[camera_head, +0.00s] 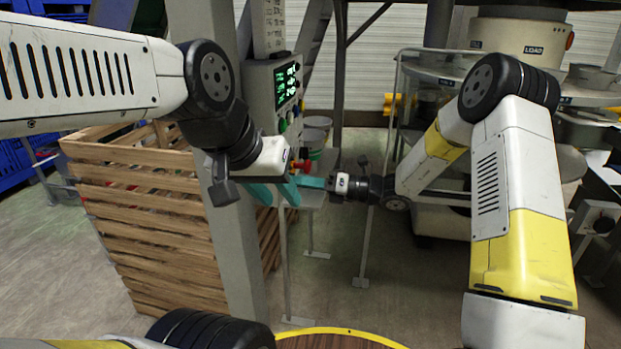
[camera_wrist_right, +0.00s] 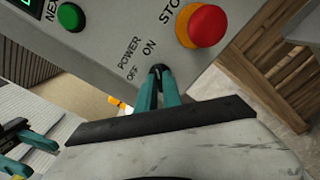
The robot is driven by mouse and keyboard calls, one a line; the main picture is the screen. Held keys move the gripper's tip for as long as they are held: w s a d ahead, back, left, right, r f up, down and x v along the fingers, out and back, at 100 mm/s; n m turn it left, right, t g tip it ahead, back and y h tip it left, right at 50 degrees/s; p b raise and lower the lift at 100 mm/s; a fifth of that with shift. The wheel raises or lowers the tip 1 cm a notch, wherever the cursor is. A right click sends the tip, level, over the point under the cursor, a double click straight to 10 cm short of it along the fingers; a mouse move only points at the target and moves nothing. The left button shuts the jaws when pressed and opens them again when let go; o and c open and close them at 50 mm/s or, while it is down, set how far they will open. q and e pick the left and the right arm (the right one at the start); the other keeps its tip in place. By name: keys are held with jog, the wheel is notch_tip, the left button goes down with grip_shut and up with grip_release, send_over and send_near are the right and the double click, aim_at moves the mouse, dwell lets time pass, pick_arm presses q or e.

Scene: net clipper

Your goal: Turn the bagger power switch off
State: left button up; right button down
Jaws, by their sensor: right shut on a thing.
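The bagger's control box (camera_head: 271,85) stands on a post with a lit green display in the head view. In the right wrist view its panel (camera_wrist_right: 105,35) carries the labels POWER, OFF and ON beside a small black power switch (camera_wrist_right: 160,70). My right gripper (camera_wrist_right: 158,88) is shut on this switch, its teal fingers covering part of it. I cannot tell which label the switch points to. In the head view the right gripper (camera_head: 313,182) reaches in from the right. My left gripper (camera_head: 276,192) has its teal fingers apart and empty, in front of the box's lower part.
A red stop button (camera_wrist_right: 206,25) is close to the right gripper, and a green NEXT button (camera_wrist_right: 71,17) is farther left. A slatted wooden crate (camera_head: 160,215) stands left of the post.

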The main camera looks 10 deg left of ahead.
jog(key=shift+f+n, duration=0.1)
jog(key=shift+n, duration=8.5)
jog(key=c, duration=1.5)
grip_release()
jog(key=shift+d, duration=0.15)
jog(key=d, duration=0.7)
jog(key=shift+d, duration=0.3)
jog(key=shift+s, duration=0.15)
